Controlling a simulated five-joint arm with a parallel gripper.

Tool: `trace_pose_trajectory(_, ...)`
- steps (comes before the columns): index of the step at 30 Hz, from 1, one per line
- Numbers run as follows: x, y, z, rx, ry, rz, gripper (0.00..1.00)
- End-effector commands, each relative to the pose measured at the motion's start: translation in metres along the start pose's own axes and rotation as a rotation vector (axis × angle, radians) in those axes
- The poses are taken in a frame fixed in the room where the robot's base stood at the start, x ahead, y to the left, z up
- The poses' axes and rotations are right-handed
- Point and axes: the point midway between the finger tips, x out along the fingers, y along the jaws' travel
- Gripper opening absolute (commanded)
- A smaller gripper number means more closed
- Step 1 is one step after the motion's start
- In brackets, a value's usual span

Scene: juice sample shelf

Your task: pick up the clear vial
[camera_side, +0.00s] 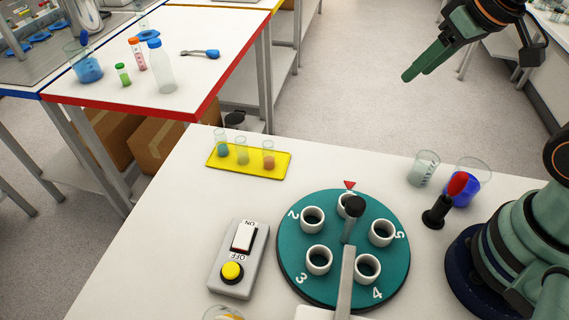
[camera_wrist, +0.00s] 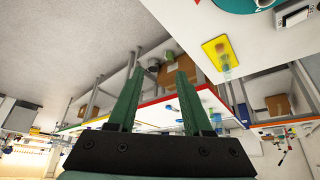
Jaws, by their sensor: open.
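The yellow tray (camera_side: 248,172) holds three small glass vials: one with blue contents (camera_side: 222,146), a pale greenish one (camera_side: 242,154) and one with orange-red contents (camera_side: 269,160). The pale middle one looks nearest to clear, but I cannot tell for certain which vial is the clear one. In the wrist view the tray (camera_wrist: 208,46) is at the upper right, with its vials partly overlapping. My gripper (camera_side: 412,76) is high at the upper right of the side view, far from the tray. Its two green fingers (camera_wrist: 154,78) are apart with nothing between them.
A teal turntable (camera_side: 340,285) with several numbered white cups stands in front of the tray, a grey metal arm over it. A switch box (camera_side: 237,280) is left of it. Two beakers (camera_side: 423,170) (camera_side: 468,184) and a red-topped black tool (camera_side: 440,210) stand near my base.

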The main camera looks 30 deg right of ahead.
Motion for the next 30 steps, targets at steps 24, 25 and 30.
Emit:
trace_pose_trajectory(24,0.001,-0.005,-0.008,-0.063,-0.02,-0.009,0.72)
trace_pose_trajectory(25,0.002,-0.008,-0.012,-0.09,-0.029,-0.013,0.72)
trace_pose_trajectory(30,0.011,-0.03,-0.04,-0.331,-0.097,-0.052,0.72)
